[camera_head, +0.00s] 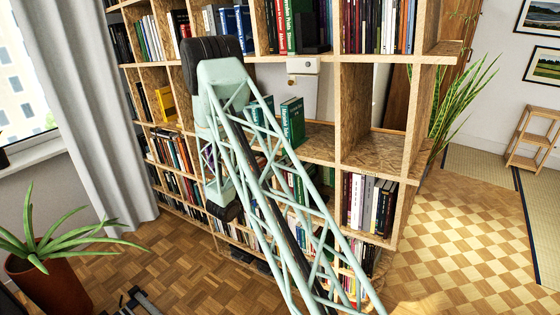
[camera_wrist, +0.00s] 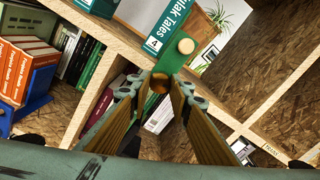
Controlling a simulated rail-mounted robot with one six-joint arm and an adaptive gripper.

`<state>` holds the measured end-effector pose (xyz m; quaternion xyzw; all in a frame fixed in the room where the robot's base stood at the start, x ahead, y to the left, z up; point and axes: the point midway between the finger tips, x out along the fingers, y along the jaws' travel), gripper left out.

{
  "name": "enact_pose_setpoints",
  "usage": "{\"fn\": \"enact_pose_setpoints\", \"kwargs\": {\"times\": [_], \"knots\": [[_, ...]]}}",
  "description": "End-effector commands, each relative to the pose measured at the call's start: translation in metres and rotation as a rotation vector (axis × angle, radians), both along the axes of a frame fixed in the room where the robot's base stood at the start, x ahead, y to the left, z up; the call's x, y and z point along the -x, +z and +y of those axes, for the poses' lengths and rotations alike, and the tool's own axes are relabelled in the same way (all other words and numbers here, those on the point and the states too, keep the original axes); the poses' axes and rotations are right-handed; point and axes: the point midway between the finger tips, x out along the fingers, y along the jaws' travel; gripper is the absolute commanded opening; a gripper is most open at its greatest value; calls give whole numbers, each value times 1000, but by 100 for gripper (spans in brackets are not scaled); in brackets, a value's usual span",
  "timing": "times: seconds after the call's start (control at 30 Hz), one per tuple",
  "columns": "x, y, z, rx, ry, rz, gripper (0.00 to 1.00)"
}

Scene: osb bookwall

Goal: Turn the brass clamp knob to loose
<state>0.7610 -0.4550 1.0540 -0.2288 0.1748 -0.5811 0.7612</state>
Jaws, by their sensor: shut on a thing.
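In the wrist view, my gripper (camera_wrist: 160,92) reaches away from the camera, its two fingers converging on a small round brass knob (camera_wrist: 160,81). The fingertips are shut on the knob's sides. The knob sits at the lower end of a green clamp part (camera_wrist: 172,62), by a shelf edge. A pale round disc (camera_wrist: 186,46) shows on the green part above the knob. The fingers hide part of the knob, and I cannot tell how far it is turned. In the head view, my arm hides the gripper and knob.
A teal book (camera_wrist: 158,22) stands just above the clamp in the wrist view. Red-orange books (camera_wrist: 28,70) stand at the left. The OSB bookwall (camera_head: 385,158) has several filled compartments. A pale box (camera_head: 302,66) hangs under an upper shelf. A potted plant (camera_head: 50,250) stands at front left.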

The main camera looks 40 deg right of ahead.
Motion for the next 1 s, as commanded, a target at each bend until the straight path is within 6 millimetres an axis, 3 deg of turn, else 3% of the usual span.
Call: {"fn": "enact_pose_setpoints", "kwargs": {"times": [1.0], "knots": [[0,2,0,221,0,809,8]]}}
